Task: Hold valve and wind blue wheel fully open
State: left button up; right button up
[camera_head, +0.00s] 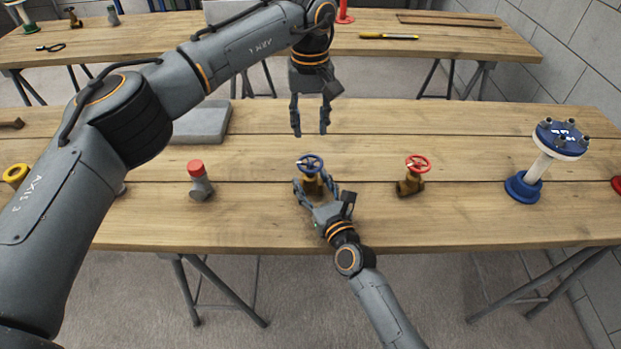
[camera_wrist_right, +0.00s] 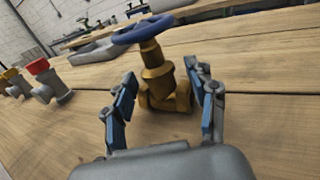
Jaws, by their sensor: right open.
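A brass valve with a blue wheel (camera_head: 310,163) stands upright on the near wooden table. In the right wrist view its brass body (camera_wrist_right: 163,88) sits between my right fingers and the blue wheel (camera_wrist_right: 143,28) is above them. My right gripper (camera_head: 314,189) is low at the table, open, with one finger on each side of the valve body; contact cannot be told. My left gripper (camera_head: 311,130) points down above and behind the blue wheel, fingers apart, with nothing between them. It is clear of the wheel.
A brass valve with a red wheel (camera_head: 416,165) stands to the right. A grey fitting with a red cap (camera_head: 198,180) stands to the left. A blue and white flanged pipe (camera_head: 535,172) is at far right. A grey slab (camera_head: 203,122) lies behind.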

jog(key=shift+x, duration=0.75)
grip_shut()
